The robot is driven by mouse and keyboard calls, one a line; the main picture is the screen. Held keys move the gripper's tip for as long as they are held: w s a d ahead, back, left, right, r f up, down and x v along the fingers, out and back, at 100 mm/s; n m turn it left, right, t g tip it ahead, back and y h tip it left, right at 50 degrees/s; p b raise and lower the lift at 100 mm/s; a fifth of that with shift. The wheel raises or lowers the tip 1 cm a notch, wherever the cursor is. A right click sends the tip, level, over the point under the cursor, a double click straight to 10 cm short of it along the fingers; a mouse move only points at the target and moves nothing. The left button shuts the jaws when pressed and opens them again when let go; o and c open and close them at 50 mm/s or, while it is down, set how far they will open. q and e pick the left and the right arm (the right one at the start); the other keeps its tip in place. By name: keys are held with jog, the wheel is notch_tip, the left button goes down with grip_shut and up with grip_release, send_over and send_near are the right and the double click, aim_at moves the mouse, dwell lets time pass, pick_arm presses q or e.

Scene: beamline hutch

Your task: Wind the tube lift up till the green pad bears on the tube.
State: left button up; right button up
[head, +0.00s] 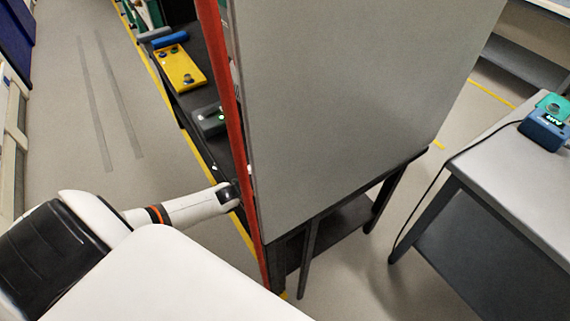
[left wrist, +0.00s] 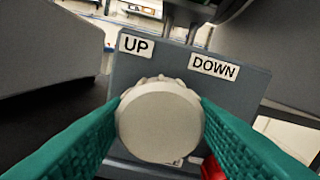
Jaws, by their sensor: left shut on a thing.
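In the left wrist view a round, pale, scalloped knob (left wrist: 160,130) sits on a dark grey panel (left wrist: 150,75). An UP label (left wrist: 136,44) is above left of it and a DOWN label (left wrist: 214,68) above right. The green fingers of my left gripper (left wrist: 161,108) are shut on the knob, one on each side. In the head view my left arm reaches in to the red-edged screen, and the gripper is largely hidden there. The tube and green pad cannot be made out. My right gripper is in neither view.
A tall grey screen (head: 350,90) with a red edge (head: 222,75) stands close beside my left arm. A yellow box (head: 180,76) and a dark device (head: 209,121) lie on the black bench behind. A grey table (head: 520,185) is at right. A red part (left wrist: 212,168) shows below the knob.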

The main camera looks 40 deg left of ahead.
pick_arm(q)
jog(key=n, duration=0.6)
jog(key=shift+f+b, duration=0.15)
jog(key=shift+b, duration=0.25)
dwell(0.3)
jog(key=o, duration=1)
jog(key=shift+c, duration=0.2)
jog(key=b+v, duration=0.1)
jog(key=v, duration=1.1)
jog(key=shift+a, duration=0.1)
